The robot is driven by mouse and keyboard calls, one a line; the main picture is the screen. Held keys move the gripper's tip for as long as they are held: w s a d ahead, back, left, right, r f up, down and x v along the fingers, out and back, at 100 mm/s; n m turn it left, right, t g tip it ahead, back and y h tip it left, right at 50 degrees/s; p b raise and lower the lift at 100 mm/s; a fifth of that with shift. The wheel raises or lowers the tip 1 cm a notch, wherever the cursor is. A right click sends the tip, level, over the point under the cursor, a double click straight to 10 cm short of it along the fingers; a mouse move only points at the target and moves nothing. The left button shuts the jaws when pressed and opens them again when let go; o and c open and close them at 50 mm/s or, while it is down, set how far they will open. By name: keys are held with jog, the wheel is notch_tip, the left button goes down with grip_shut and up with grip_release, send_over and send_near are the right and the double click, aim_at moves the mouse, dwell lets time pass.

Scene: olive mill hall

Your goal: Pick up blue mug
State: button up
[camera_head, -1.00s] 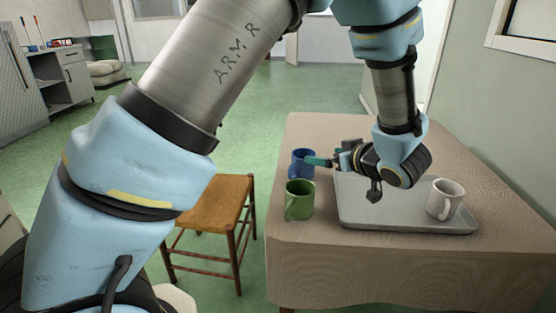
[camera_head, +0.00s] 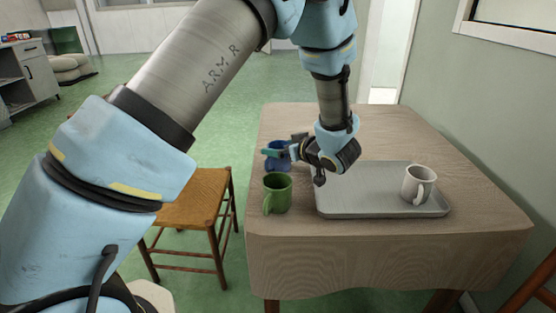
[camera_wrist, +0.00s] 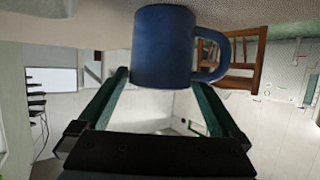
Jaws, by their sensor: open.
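The blue mug (camera_head: 279,158) stands on the table (camera_head: 400,125) near its left edge, partly hidden behind my gripper in the head view. In the wrist view the blue mug (camera_wrist: 164,48) appears large and upside down, its handle to the right. My gripper (camera_head: 272,153) is open and lies level beside the mug. In the wrist view its two green fingers (camera_wrist: 158,78) reach to either side of the mug's lower part in the picture. I cannot tell whether they touch it.
A green mug (camera_head: 279,192) stands just in front of the blue mug. A grey tray (camera_head: 350,204) lies to the right and bears a white mug (camera_head: 418,184). A stool with a woven seat (camera_head: 198,198) stands left of the table. The table's back part is clear.

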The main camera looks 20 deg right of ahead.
jog(key=shift+w+f, duration=0.15)
jog(key=shift+w, duration=0.15)
jog(key=c, duration=1.4)
